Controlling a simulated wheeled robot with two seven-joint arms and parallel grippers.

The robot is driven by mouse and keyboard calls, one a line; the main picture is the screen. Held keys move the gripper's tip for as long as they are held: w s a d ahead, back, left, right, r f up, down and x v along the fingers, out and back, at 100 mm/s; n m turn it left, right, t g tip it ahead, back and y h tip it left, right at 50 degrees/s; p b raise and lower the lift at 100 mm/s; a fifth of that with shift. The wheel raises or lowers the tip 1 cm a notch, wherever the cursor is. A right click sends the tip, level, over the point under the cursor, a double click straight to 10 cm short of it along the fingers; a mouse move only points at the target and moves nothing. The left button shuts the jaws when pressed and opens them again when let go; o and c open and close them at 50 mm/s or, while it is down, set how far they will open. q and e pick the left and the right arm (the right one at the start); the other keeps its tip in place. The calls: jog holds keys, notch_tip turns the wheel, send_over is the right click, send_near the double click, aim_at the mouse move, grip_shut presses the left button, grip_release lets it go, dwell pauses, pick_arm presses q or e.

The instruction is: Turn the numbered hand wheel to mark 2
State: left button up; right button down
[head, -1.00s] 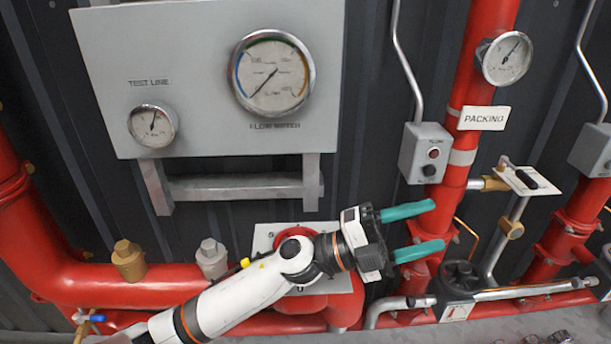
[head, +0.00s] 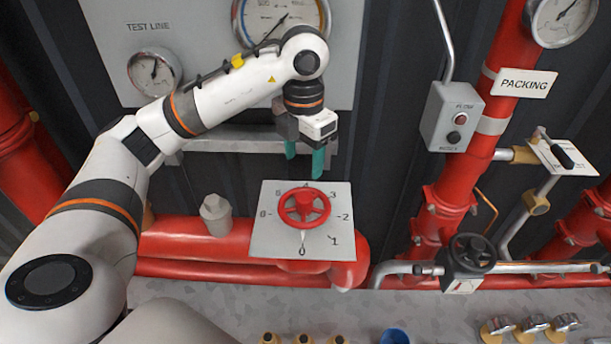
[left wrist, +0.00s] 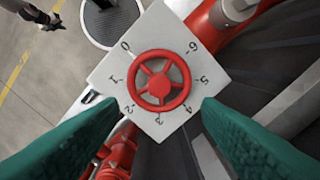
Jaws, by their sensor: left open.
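The red hand wheel (head: 304,208) sits on a square white plate (head: 265,238) with numbers around it. A small pale pointer under the wheel points down near 0 in the head view; mark 2 is at the right. My left gripper (head: 304,160) is open just above the wheel, its teal fingers pointing down. In the left wrist view, the wheel (left wrist: 158,78) shows between the two teal fingers (left wrist: 161,104), with no visible contact. A small dark gripper end (left wrist: 45,18), seemingly my right one, shows at the top left; its jaws are too small to judge.
The gauge panel (head: 110,60) and its grey rail (head: 235,140) are behind my left arm. A grey pipe cap (head: 215,213) stands left of the plate. A black valve wheel (head: 473,252) and switch box (head: 451,117) are at the right. Red pipes run below.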

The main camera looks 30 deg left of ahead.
aim_at(304, 196)
pick_arm(q)
notch_tip(304, 196, down, 10)
jog(key=p, duration=0.3)
jog(key=shift+r, duration=0.15)
jog(key=shift+f, duration=0.55)
